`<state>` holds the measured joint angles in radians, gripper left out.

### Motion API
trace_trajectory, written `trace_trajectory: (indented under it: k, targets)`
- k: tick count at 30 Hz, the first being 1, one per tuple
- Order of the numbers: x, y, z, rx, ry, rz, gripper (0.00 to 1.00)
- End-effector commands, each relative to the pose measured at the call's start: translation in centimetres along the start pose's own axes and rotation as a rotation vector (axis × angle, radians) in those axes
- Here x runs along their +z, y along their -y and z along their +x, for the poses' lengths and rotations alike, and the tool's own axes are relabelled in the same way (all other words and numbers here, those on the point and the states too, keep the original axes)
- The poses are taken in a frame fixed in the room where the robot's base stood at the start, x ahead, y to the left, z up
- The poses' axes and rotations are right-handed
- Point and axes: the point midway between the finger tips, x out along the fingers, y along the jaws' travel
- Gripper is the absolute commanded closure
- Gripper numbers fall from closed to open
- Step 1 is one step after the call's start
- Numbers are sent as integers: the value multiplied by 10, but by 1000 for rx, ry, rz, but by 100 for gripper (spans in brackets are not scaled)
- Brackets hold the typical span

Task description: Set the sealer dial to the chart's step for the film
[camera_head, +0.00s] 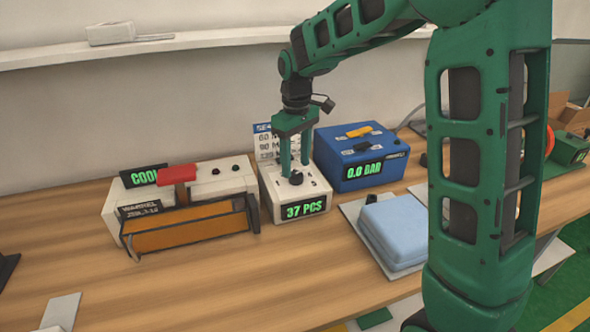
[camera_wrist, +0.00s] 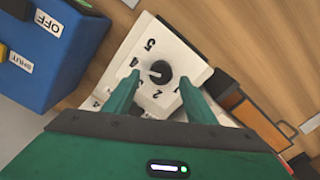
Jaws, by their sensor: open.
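The black dial knob (camera_wrist: 161,73) sits on top of a white box (camera_head: 264,198) with a "37 PCS" display. In the wrist view, numbers ring the knob; 5, 4 and 2 are readable. A light mark on the knob faces left in that view; its exact step is hard to tell. The chart (camera_head: 262,128) stands behind the box, with lines starting 60, 90 and 120; my gripper hides part of it. My gripper (camera_head: 295,171) points down over the knob. Its fingers are open, one on either side of the knob, with gaps visible.
A white machine (camera_head: 218,180) with a red handle and a "COOL" display stands left. A blue box (camera_head: 361,157) reading "0.0 BAR" stands close on the right. A light blue folded pad (camera_head: 394,230) lies in front of it. The front left table (camera_head: 190,290) is mostly clear.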

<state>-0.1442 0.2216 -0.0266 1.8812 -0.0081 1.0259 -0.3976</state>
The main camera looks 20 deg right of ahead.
Motion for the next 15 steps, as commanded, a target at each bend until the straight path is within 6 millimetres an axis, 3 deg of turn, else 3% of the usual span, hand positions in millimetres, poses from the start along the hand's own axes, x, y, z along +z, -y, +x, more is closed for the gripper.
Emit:
trace_trajectory:
  k: [9,15]
  targets:
    - [-1,-1,-58,2,-3,1,49]
    - [-1,-1,-76,0,-1,1,49]
